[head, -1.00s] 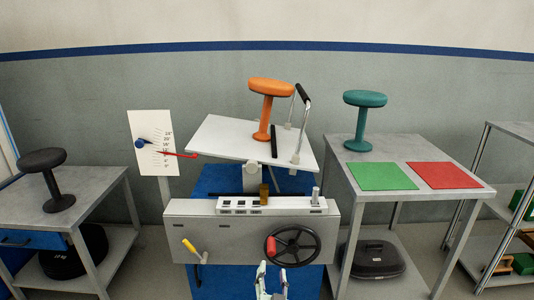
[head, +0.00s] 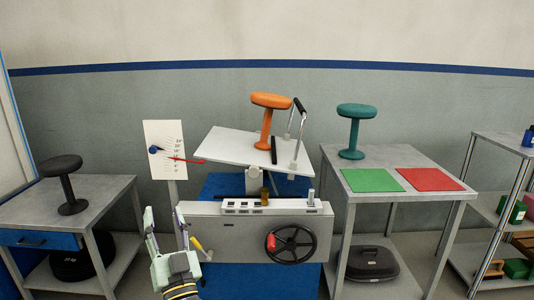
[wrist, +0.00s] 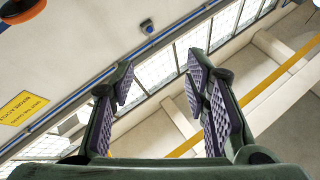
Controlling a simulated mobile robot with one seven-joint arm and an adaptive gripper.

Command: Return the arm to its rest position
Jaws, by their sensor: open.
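My gripper (head: 166,226) is open and empty at the lower left of the head view, fingers pointing up. It stands in front of the left end of the grey test machine (head: 240,245), near its yellow-tipped lever (head: 197,244). In the wrist view my gripper (wrist: 163,100) shows two spread fingers with dark ribbed pads and nothing between them. The wrist camera looks up at the wall, windows and ceiling.
An orange stool (head: 266,120) stands on the tilted white plate (head: 230,146). A dark stool (head: 66,180) stands on the left table (head: 110,194). A teal stool (head: 354,130), a green mat (head: 371,180) and a red mat (head: 428,179) are on the right table (head: 400,152).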

